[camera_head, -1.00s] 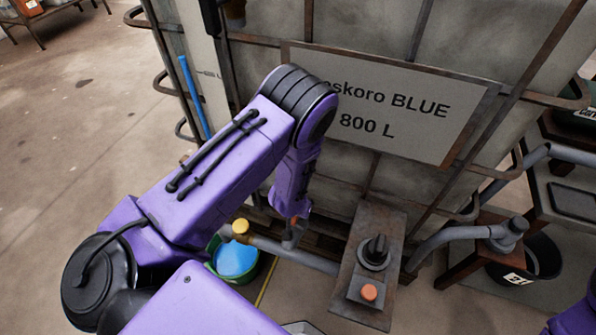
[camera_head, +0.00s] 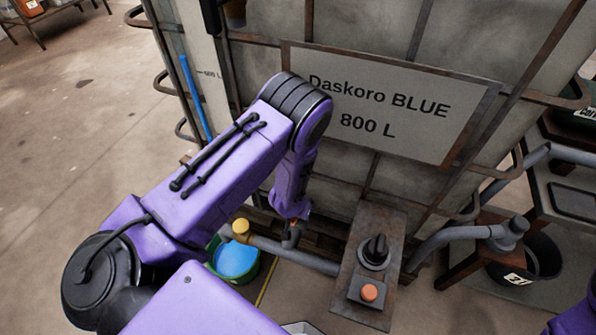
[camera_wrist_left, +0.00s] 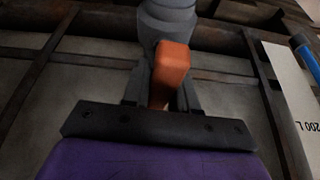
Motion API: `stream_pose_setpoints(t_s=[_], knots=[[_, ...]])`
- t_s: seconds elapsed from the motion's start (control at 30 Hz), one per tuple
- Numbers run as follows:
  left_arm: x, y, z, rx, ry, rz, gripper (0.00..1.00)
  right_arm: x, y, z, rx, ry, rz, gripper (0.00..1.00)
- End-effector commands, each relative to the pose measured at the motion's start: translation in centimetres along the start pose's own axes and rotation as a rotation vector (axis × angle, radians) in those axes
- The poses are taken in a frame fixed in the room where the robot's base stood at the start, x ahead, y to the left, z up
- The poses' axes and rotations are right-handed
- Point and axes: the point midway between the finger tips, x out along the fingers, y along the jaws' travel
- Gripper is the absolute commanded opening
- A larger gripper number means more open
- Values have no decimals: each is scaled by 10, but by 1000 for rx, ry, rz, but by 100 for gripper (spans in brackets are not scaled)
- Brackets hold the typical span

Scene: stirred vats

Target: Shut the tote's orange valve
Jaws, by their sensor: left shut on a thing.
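The tote (camera_head: 365,185) is a large caged container with a plate reading "Daskoro BLUE 800 L". A grey outlet pipe (camera_head: 310,260) runs low along its front. My left gripper (camera_head: 291,232) is at this pipe, between the yellow cap and the switch box, and mostly hidden by its own wrist. In the left wrist view the orange valve handle (camera_wrist_left: 172,62) stands between the two dark fingers of my left gripper (camera_wrist_left: 160,92), which is shut on it. The grey valve body lies just beyond. My right gripper is out of view.
A green tub (camera_head: 257,270) of blue liquid stands below the yellow cap (camera_head: 240,226). A switch box (camera_head: 358,312) with a black knob and an orange button stands right of the gripper. A black bucket (camera_head: 545,255) is farther right.

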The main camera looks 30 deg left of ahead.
Motion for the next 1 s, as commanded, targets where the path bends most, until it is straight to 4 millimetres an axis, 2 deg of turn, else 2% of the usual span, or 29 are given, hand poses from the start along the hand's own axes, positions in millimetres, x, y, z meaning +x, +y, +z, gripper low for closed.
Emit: stream_pose_setpoints(t_s=[0.27, 0.77, 1.0], knots=[[-2, 1, -1, 173, 0, 74, 0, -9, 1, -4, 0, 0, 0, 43], [-2, 3, 1, 613, 0, 256, 0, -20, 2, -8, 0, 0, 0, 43], [-5, 4, 1, 824, 1, 341, 0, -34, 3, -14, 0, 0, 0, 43]])
